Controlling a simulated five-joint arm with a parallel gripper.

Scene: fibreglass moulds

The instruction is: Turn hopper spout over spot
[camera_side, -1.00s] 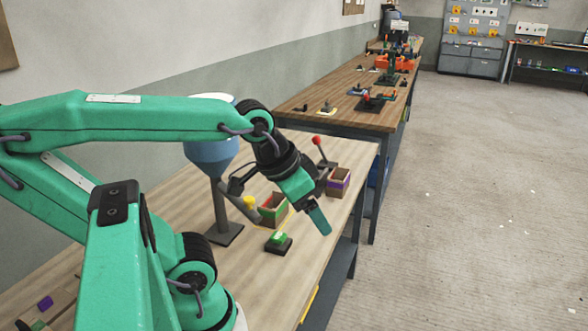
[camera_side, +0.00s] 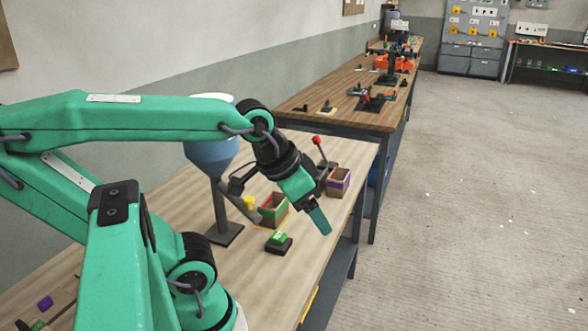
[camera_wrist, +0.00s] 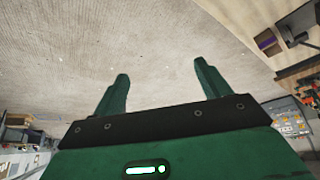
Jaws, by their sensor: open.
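The hopper (camera_side: 212,154), a blue funnel with a white top, stands on a grey post and dark base on the wooden bench in the side view. A grey arm with a yellow knob (camera_side: 250,202), which looks like its spout, reaches right from the post, beside a green-banded box (camera_side: 273,212). A thin yellow outline shows at that box's foot; I cannot tell whether it is the spot. My gripper (camera_side: 319,222) hangs tilted down in the air, right of the hopper. Its two green fingers (camera_wrist: 161,72) are apart and empty in the wrist view.
A green button on a black block (camera_side: 278,242) sits in front of the green-banded box. A purple-banded box (camera_side: 338,182) and a red-knobbed lever (camera_side: 317,140) stand behind my gripper. A second bench (camera_side: 345,95) holds more tools. The floor on the right is clear.

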